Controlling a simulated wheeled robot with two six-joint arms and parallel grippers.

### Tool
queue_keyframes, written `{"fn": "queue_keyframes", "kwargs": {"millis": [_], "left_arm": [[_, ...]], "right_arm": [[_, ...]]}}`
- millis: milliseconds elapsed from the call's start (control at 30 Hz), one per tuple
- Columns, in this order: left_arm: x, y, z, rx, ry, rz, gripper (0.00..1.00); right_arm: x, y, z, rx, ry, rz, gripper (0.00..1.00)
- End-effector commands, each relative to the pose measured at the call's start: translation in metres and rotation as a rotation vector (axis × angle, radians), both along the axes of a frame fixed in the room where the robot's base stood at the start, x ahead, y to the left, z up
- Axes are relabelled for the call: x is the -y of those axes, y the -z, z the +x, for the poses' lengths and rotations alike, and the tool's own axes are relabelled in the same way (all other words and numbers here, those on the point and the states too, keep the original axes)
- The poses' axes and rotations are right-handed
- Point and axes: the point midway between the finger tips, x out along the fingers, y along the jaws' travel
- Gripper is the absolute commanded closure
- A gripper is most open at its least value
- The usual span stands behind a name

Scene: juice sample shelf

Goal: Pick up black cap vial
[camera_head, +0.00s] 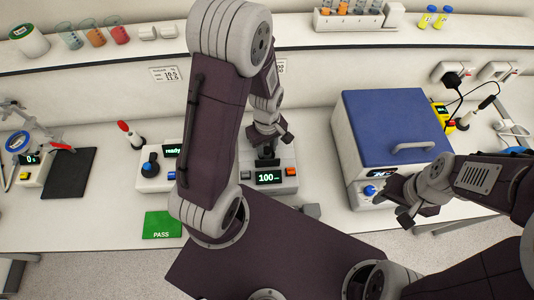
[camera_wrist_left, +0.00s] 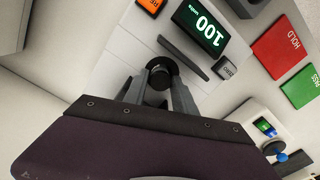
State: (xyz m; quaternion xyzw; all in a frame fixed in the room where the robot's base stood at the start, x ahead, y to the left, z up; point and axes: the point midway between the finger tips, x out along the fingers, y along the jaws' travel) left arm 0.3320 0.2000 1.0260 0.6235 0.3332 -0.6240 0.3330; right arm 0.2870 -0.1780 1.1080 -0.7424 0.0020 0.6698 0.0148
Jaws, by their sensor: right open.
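The black cap vial (camera_head: 266,156) is at the back of a white instrument (camera_head: 285,157) whose display reads 100. In the left wrist view its round black cap (camera_wrist_left: 159,72) lies between the fingertips of my left gripper (camera_wrist_left: 158,90). In the head view my left gripper (camera_head: 268,138) is over the back of this instrument, with its fingers around the vial's top. I cannot tell whether the fingers press on the cap. The vial's lower part is hidden. My right gripper (camera_head: 403,203) is open and empty in front of the blue-lidded box.
The blue-lidded box (camera_head: 392,122) stands to the right. A device reading "ready" (camera_head: 158,178) stands to the left. A green PASS mat (camera_head: 162,226) lies at the front; a red HOLD mat (camera_wrist_left: 278,48) shows in the left wrist view. A shelf (camera_head: 270,40) runs behind.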

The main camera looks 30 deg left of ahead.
Motion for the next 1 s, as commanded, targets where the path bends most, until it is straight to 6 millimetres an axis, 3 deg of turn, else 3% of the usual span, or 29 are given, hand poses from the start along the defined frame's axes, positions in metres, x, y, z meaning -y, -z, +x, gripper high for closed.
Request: {"fn": "queue_keyframes", "kwargs": {"millis": [33,100,567,767,1000], "left_arm": [[0.0,0.0,0.0,0.0,0.0,0.0,0.85],[0.0,0.0,0.0,0.0,0.0,0.0,1.0],[0.0,-0.01,0.0,0.0,0.0,0.0,1.0],[0.0,-0.037,0.0,0.0,0.0,0.0,1.0],[0.0,-0.094,0.001,0.001,0.0,0.0,1.0]], "right_arm": [[0.0,0.0,0.0,0.0,0.0,0.0,0.52],[0.0,0.0,0.0,0.0,0.0,0.0,0.52],[0.0,-0.009,0.0,0.0,0.0,0.0,0.52],[0.0,-0.034,0.0,0.0,0.0,0.0,0.52],[0.0,-0.088,0.0,0.0,0.0,0.0,0.52]]}}
